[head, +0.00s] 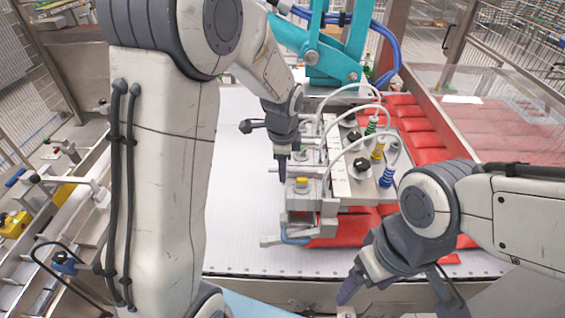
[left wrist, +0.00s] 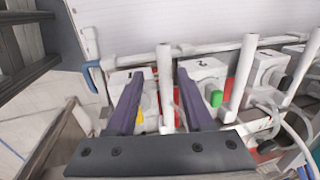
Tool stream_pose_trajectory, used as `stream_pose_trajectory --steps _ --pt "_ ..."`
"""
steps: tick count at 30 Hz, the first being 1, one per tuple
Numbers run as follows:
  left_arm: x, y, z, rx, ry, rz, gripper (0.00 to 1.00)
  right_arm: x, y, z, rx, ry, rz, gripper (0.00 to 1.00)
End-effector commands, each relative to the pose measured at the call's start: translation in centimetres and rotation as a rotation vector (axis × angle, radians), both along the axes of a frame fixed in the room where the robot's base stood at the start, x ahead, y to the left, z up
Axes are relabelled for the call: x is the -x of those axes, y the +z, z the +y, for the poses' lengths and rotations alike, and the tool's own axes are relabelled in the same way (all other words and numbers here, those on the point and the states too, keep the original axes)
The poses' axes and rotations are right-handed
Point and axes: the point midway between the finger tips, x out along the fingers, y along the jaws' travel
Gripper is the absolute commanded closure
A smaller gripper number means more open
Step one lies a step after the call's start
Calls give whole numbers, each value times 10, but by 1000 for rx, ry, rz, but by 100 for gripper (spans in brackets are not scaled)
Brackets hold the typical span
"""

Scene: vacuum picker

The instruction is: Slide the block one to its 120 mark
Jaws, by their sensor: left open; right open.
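Block one, a pale block with a yellow part, sits at the near end of the picker bar in the head view (head: 302,196). In the left wrist view block one (left wrist: 149,100) shows at the left, partly hidden by a finger. A pale upright post (left wrist: 165,85) stands beside it, between the fingers. My left gripper (head: 283,170) is open, pointing down close to block one; its dark purple fingers also show in the left wrist view (left wrist: 160,75). No 120 mark can be read. My right gripper (head: 350,288) is low at the front, its fingers hard to make out.
A second block (left wrist: 205,70) with a green part stands right of block one. Hoses loop over the bar to coloured fittings (head: 377,150). Red bags (head: 420,137) lie behind and right. The white perforated surface (head: 240,190) left of the bar is clear.

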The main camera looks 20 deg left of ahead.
Motion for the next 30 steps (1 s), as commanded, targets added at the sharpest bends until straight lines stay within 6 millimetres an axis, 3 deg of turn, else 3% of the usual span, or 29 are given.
stream_pose_trajectory --steps 5,12,18,30 --pt "2 17 0 0 3 -7 48 0 -6 0 0 -1 0 19" --pt "12 64 -3 1 -1 -8 48 0 -17 0 0 -3 0 19" --pt "18 93 -6 1 -2 -2 48 0 -22 0 0 -4 0 19" --pt "21 101 -6 1 -1 3 48 0 -23 0 0 -4 0 19"
